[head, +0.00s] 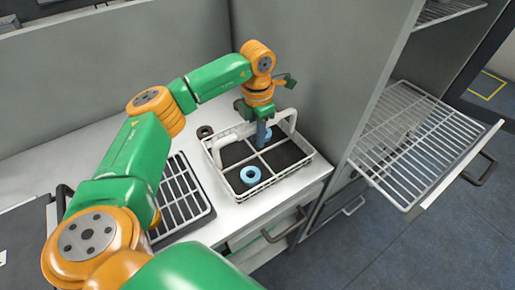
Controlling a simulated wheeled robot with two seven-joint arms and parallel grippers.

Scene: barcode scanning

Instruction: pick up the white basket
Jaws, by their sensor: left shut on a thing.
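The white basket (236,197) stands on the white counter, with a dark bottom, white dividers and a raised white handle. A blue ring-shaped object (250,175) lies in its front compartment. Another blue object shows partly behind my gripper's fingers. The fingers hide part of the handle and what lies behind. I cannot tell whether the basket's bottom touches the counter. My right gripper is not in view.
A dark ring (204,131) lies behind the basket's left corner. A grey wall panel rises close behind and right. A pulled-out wire shelf (415,145) is at the right.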

